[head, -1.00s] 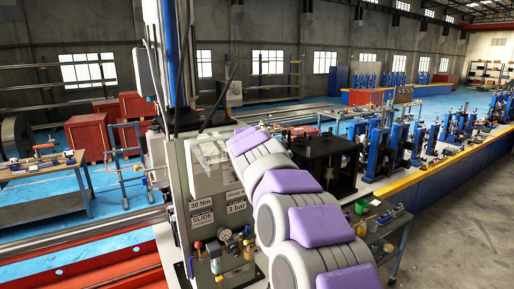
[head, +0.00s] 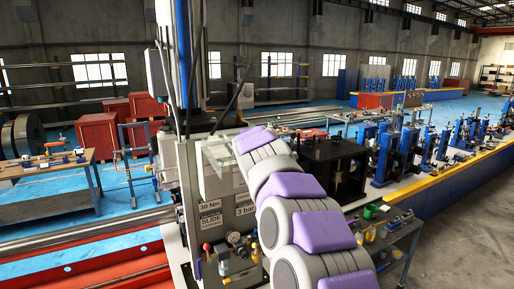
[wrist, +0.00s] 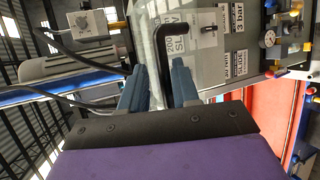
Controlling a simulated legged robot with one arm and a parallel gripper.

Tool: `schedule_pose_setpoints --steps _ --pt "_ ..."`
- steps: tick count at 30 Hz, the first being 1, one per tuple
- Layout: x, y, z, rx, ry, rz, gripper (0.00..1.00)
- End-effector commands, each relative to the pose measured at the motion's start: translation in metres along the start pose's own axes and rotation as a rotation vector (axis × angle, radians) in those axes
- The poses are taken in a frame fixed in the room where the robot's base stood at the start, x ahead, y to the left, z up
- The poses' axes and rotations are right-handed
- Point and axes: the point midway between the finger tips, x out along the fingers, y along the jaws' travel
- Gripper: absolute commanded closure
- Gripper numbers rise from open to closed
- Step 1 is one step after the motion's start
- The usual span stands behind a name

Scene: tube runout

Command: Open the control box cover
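The control box (head: 218,170) is a pale box with a clear cover on the front of the grey machine in the head view. My purple and grey arm reaches across its right side, and my gripper is hidden there. In the wrist view, a clear panel (wrist: 208,62), apparently the cover, lies ahead of my gripper (wrist: 160,88). A black bent handle (wrist: 164,50) runs down between my two blue fingers. The fingers stand apart on either side of it; whether they touch it I cannot tell.
Below the box are labels, a pressure gauge (head: 233,237) and valves on the machine front. A blue column (head: 189,50) rises behind. A small grey cart (head: 398,240) stands to the right. A workbench (head: 45,170) is at the left.

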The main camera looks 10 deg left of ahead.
Motion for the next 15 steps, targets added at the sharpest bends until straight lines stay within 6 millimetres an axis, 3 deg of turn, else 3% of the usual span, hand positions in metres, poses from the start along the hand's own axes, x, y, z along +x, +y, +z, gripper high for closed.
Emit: schedule_pose_setpoints --steps 15 --pt "-0.007 -0.002 0.016 0.009 0.002 0.001 0.71"
